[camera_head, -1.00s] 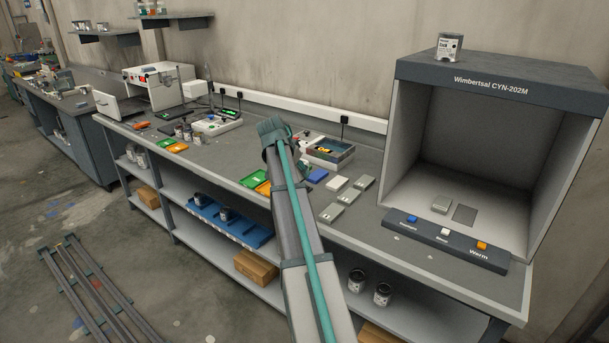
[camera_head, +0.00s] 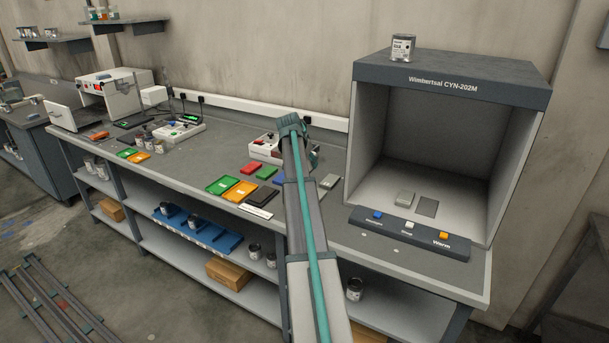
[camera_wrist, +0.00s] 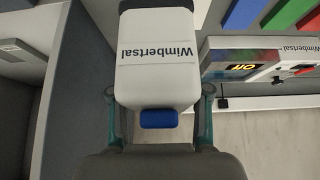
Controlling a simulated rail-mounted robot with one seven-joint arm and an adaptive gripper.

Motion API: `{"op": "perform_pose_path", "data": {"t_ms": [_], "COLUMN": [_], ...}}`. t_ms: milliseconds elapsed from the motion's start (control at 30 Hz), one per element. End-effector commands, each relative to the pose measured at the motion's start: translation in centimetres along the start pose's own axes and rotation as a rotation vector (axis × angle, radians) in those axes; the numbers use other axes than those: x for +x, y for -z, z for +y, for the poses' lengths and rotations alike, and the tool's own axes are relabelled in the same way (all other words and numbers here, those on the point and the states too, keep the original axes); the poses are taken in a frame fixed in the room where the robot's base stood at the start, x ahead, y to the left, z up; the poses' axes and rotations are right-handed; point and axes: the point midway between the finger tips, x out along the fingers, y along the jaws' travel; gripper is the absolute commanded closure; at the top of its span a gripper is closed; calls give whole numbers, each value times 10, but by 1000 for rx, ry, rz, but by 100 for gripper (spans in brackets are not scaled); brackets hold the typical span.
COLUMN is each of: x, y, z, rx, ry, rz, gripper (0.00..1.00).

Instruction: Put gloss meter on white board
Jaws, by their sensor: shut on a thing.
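In the wrist view, my gripper (camera_wrist: 158,100) is shut on the gloss meter (camera_wrist: 158,65), a white body with a dark end, a blue button and "Wimbertsal" lettering. One teal finger shows on each side of it. In the head view my arm hides the gripper and the meter. I cannot make out the white board now; my arm covers the bench between the blue panel (camera_head: 267,173) and a light grey panel (camera_head: 328,181).
A grey light booth (camera_head: 450,90) stands at the right, its wall close to the gripper in the wrist view. A boxed instrument (camera_head: 264,148) sits left of my arm. Red (camera_head: 250,168), green (camera_head: 222,185), orange (camera_head: 241,191) and black (camera_head: 263,196) panels lie on the bench.

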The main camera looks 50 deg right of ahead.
Motion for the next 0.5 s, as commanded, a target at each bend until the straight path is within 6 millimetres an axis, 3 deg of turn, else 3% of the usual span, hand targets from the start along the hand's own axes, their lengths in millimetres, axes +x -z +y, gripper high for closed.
{"op": "perform_pose_path", "data": {"t_ms": [33,233,500], "x": [8,44,93], "y": [11,32,30], "z": [-10,-34,-51], "rx": [-1,0,0], "ry": [-1,-1,-1], "rz": [-1,0,0], "gripper": [100,100,100]}}
